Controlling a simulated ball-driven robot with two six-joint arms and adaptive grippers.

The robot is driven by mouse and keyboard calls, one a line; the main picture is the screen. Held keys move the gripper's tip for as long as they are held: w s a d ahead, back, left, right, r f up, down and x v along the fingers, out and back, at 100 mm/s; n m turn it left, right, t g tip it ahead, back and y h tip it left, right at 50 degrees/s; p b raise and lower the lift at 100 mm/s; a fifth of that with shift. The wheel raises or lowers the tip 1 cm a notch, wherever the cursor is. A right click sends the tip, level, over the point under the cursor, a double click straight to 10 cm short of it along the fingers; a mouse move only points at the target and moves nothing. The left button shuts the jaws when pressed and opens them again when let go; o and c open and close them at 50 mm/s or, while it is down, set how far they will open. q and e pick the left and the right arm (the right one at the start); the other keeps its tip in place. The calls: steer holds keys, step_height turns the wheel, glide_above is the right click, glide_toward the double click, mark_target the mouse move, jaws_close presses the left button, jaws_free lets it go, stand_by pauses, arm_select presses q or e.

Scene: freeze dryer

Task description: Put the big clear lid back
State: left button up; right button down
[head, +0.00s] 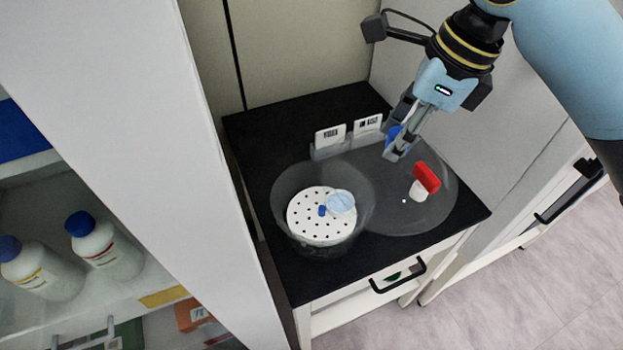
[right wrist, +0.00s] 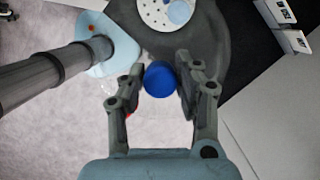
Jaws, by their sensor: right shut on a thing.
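The big clear lid (head: 425,217) shows as a smoky round disc on the right of the black worktop, overlapping the chamber's right side in the head view. I cannot tell whether it touches the worktop. A red-and-white valve (head: 427,177) stands at its right part. My right gripper (head: 397,153) is over the lid's far part, shut on a round blue piece (right wrist: 159,79), which sits between both fingers. Whether this piece joins the lid is unclear. The clear round chamber (head: 284,187) stands to the left, with a white perforated plate (head: 318,230) inside. My left gripper is not in view.
A light-blue disc (head: 341,202) and a small blue knob (head: 322,211) are at the plate. Two white labelled cards (head: 330,137) stand in a holder behind. A wall panel closes the right; a shelf with white bottles (head: 95,245) is at left. Worktop is bare in front.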

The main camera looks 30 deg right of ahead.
steer(key=shift+w+a+f, duration=0.65)
steer(key=shift+w+f, duration=0.05)
steer(key=shift+w, duration=0.1)
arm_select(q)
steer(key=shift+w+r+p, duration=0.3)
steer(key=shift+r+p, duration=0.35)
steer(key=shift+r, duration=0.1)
arm_select(e)
steer(key=w+a+f, duration=0.4)
steer(key=w+f, duration=0.4)
steer(key=f, duration=0.1)
steer(key=shift+a+f, duration=0.3)
steer(key=shift+a, duration=0.1)
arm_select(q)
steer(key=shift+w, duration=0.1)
arm_select(e)
steer(key=shift+f, duration=0.6)
steer(key=c, duration=0.9)
jaws_free()
steer(key=shift+c, duration=0.2)
